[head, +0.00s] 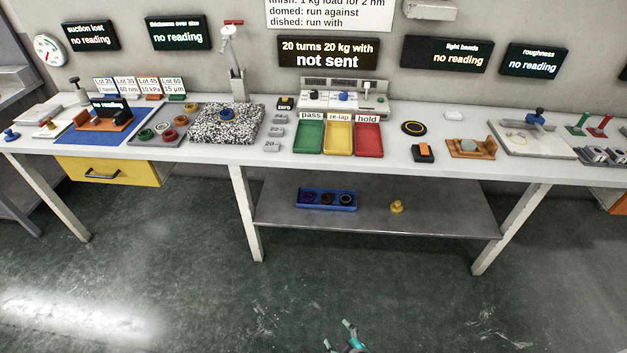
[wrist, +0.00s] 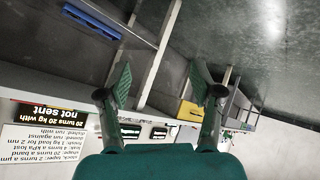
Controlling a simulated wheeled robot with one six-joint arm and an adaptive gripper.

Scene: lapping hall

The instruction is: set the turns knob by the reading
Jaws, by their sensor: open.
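A pale control panel (head: 318,103) stands at the back of the bench, with a blue knob (head: 343,96) near its middle. The knob's marks are too small to read. The black display (head: 328,52) above it reads "20 turns 20 kg with not sent"; it shows upside down in the wrist view (wrist: 48,112). The "no reading" displays include suction lost (head: 90,36), thickness over size (head: 179,33), light bands (head: 447,54) and roughness (head: 529,60). My gripper (head: 338,336) is low in front of the bench, far from the panel; its fingers are apart and empty in the wrist view (wrist: 160,88).
Green (head: 309,138), yellow (head: 339,138) and red (head: 369,139) trays lie before the panel. The lower shelf (head: 400,225) holds a blue tray (head: 327,208) and a brass piece (head: 397,206). Floor ahead is clear.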

